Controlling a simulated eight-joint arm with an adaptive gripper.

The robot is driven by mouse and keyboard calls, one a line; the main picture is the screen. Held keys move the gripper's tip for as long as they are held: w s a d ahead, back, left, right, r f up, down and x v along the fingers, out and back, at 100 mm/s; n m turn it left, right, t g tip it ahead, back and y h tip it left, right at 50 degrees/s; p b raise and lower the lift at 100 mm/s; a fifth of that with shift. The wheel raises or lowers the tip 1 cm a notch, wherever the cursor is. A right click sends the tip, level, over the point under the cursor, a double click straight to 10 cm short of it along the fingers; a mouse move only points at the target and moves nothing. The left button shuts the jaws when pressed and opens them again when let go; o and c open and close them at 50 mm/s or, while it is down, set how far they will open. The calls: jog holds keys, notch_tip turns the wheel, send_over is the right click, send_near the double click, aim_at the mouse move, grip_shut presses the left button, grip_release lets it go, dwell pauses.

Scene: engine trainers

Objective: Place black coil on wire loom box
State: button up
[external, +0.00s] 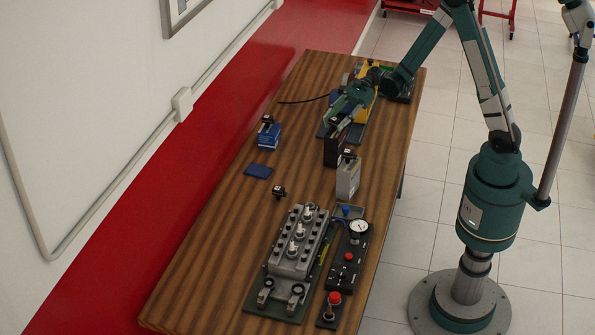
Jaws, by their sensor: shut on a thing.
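My gripper (337,117) is over the far half of the wooden bench, at the top of a dark upright box (334,152). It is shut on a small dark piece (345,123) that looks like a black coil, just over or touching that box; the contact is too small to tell. Similar small black pieces sit on top of a blue box (266,136), on top of a grey box (347,181), and loose on the bench (279,191). No readable label shows which box is the wire loom box.
A grey engine block (298,243) on a green plate and a black panel with a gauge (358,229) fill the near end. A flat blue piece (258,171) lies left of centre. Yellow and green trainers stand behind my gripper. The bench's left strip is mostly clear.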

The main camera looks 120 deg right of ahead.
jog(key=shift+f, duration=0.2)
jog(key=o, duration=1)
jog(key=shift+c, duration=0.2)
jog(key=shift+r, duration=0.25)
jog(key=v, duration=1.2)
